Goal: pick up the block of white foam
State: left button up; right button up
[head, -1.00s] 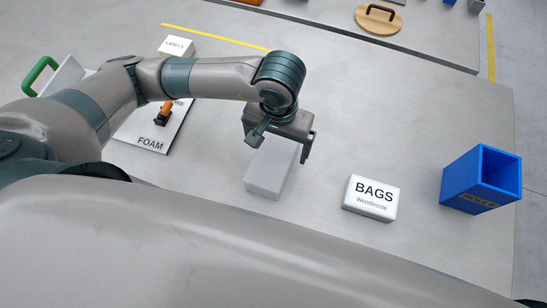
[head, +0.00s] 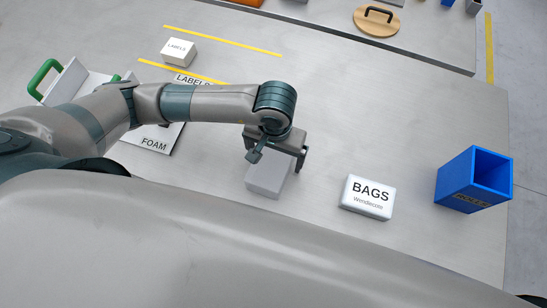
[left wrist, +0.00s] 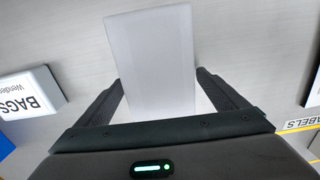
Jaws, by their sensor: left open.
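The block of white foam (head: 268,178) is a plain pale block lying on the grey table, just below my left gripper (head: 276,158) in the head view. The gripper and wrist hide its far part. In the left wrist view the foam (left wrist: 153,55) stands between the two open fingers of my left gripper (left wrist: 160,95), with a gap showing on either side near the tips. The fingers are open and not closed on it. My right gripper is not in view.
A white box marked BAGS (head: 367,197) lies to the right of the foam, with a blue open bin (head: 460,183) beyond it. The table's middle is clear.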

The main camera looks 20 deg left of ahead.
pick_arm(q)
jog(key=shift+c, duration=0.7)
jog(key=c, duration=1)
jog(key=shift+o, duration=0.2)
jog(key=shift+r, duration=0.15)
